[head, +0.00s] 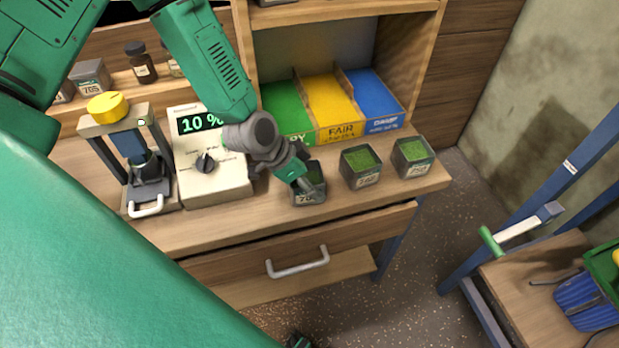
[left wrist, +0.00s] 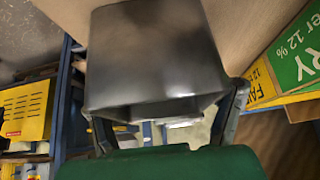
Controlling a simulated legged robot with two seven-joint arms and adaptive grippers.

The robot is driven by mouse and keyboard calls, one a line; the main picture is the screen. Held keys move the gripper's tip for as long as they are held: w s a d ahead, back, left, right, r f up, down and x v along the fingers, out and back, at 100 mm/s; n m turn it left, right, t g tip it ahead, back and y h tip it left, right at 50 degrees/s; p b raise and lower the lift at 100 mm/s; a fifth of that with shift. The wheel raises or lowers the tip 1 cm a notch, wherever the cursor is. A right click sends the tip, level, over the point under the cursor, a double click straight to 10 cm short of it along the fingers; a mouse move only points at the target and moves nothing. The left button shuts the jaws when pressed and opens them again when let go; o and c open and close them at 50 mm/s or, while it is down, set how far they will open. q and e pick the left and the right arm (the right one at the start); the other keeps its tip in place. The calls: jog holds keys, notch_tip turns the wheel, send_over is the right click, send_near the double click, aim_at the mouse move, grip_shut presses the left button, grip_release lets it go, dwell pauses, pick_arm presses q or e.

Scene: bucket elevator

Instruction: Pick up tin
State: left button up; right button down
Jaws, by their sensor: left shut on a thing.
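Three dark square tins filled with green stuff are in a row at the right of the bench in the head view. My left gripper (head: 303,184) is shut on the leftmost tin (head: 311,197), and its fingers cover part of the green top and the label. In the left wrist view the dark grey tin (left wrist: 150,55) fills the upper middle, with a finger on each side. I cannot tell whether it touches the bench. The middle tin (head: 361,167) and the right tin (head: 412,158) stand upright and apart.
A meter reading 10 % (head: 213,178) and a yellow-knobbed press (head: 148,170) stand left of the tin. Green, yellow (head: 333,105) and blue sorting bays are behind it. The bench's front edge and a drawer handle (head: 297,262) are close in front.

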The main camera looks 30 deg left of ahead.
pick_arm(q)
jog(key=shift+a+r, duration=0.15)
jog(key=shift+r, duration=0.35)
jog(key=c, duration=0.3)
jog(key=d+r+n+y+b, duration=0.1)
jog(key=r+n+b, duration=0.1)
jog(key=r, duration=0.1)
jog(key=d+r+n+t+y+b, duration=0.1)
jog(key=r+n+b, duration=0.1)
jog(key=n, duration=0.1)
jog(key=s+d+r+n+y+b, duration=0.1)
jog(key=r+n+y+b, duration=0.1)
jog(key=r+n, duration=0.1)
jog(key=shift+s+r+t, duration=0.1)
jog(key=shift+r+t, duration=0.2)
jog(key=shift+a, duration=0.1)
